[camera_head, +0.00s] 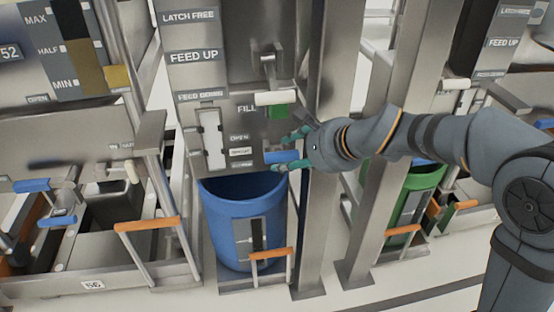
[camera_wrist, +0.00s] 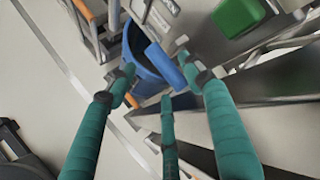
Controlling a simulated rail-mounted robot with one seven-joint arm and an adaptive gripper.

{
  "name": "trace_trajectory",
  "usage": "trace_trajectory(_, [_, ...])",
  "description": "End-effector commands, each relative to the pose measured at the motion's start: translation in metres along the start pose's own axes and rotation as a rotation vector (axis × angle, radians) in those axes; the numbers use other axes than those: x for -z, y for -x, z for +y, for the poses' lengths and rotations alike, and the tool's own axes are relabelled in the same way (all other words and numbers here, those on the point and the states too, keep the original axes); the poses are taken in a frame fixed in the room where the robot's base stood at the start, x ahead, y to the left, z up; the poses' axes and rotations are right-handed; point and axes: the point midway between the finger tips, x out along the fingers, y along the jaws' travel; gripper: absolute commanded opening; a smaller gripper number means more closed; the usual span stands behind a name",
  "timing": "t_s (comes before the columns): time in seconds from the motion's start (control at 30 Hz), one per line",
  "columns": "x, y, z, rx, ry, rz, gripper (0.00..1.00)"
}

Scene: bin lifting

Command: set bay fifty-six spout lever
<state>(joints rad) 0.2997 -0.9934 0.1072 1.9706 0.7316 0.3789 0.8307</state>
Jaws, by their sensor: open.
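A blue lever handle (camera_head: 281,156) sticks out from the front of the middle bay, beside the OPEN label and above a blue bin (camera_head: 222,225). My gripper (camera_head: 290,150) is at this handle, with its teal fingers open above and below it. In the wrist view my gripper (camera_wrist: 158,78) has its fingers spread around the blue handle (camera_wrist: 164,64); I cannot tell whether any finger touches it. The plate reading 56 (camera_head: 92,285) is on the low frame at the lower left. The lever's pivot is not clear.
A green block (camera_head: 278,111) and a pale handle (camera_head: 277,97) sit just above the gripper by the FILL label. A steel post (camera_head: 322,220) stands right of the blue bin. Orange-topped rails (camera_head: 270,254) are low in front. A green bin (camera_head: 415,190) stands farther right.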

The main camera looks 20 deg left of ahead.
Motion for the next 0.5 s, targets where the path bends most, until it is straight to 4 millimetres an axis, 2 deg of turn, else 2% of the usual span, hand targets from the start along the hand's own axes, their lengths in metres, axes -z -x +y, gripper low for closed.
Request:
trace_trajectory(0.03, [0.001,-0.014,0.004,-0.003,0.0,0.0,0.51])
trace_trajectory(0.2, [0.001,-0.042,0.003,-0.001,0.002,0.001,0.51])
trace_trajectory(0.33, [0.0,-0.057,0.002,-0.001,0.002,0.0,0.51])
trace_trajectory(0.5, [0.0,-0.064,0.001,-0.001,0.002,0.0,0.51])
